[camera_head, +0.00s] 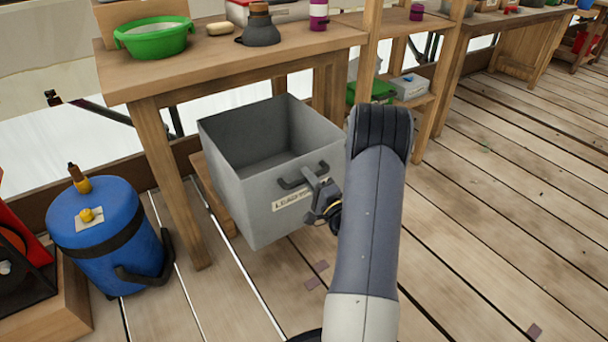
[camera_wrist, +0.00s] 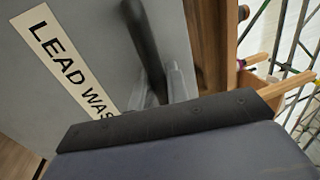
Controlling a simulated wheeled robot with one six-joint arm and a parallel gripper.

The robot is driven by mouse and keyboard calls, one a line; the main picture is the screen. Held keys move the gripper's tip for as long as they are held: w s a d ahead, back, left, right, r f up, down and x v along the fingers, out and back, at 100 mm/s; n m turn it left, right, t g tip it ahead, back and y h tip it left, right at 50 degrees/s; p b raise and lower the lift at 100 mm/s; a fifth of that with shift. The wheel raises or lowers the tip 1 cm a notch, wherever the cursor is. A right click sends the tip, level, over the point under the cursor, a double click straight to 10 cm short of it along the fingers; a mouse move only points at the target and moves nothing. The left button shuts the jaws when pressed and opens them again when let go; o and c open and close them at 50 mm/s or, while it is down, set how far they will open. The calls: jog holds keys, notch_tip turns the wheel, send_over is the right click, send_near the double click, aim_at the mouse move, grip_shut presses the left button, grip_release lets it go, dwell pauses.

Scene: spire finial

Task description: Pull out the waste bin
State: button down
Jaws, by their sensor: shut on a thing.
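The waste bin (camera_head: 250,190) is an open-topped grey box under the wooden bench in the head view. Its front stands out past the bench edge, and its inside looks empty. A dark handle (camera_head: 303,174) is on its front, above a pale label. My gripper (camera_head: 318,190) is at the handle and shut on it; my arm hides part of the bin's right side. In the wrist view the grey bin front (camera_wrist: 75,85) with its "LEAD WAS…" label and the dark handle (camera_wrist: 145,45) are close. The fingertips are partly hidden there.
A blue drum (camera_head: 105,235) stands on the floor to the left. The wooden bench (camera_head: 230,70) above the bin carries a green bowl (camera_head: 155,38) and bottles. A bench leg (camera_head: 172,190) is left of the bin. The plank floor (camera_head: 490,240) to the right is clear.

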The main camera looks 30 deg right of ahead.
jog(key=shift+s, duration=0.15)
jog(key=c, duration=1.7)
grip_release()
jog(key=shift+c, duration=0.2)
jog(key=s+f+p, duration=0.2)
jog(key=s, duration=0.8)
jog(key=shift+s+d, duration=0.15)
jog(key=shift+s, duration=0.15)
jog(key=shift+w+f, duration=0.1)
jog(key=w, duration=0.3)
jog(key=w+r+b, duration=0.1)
jog(key=w, duration=0.3)
jog(key=w+r+b, duration=0.1)
jog(key=w, duration=0.3)
jog(key=shift+r, duration=0.1)
jog(key=shift+s+a, duration=0.15)
jog(key=shift+a, duration=0.1)
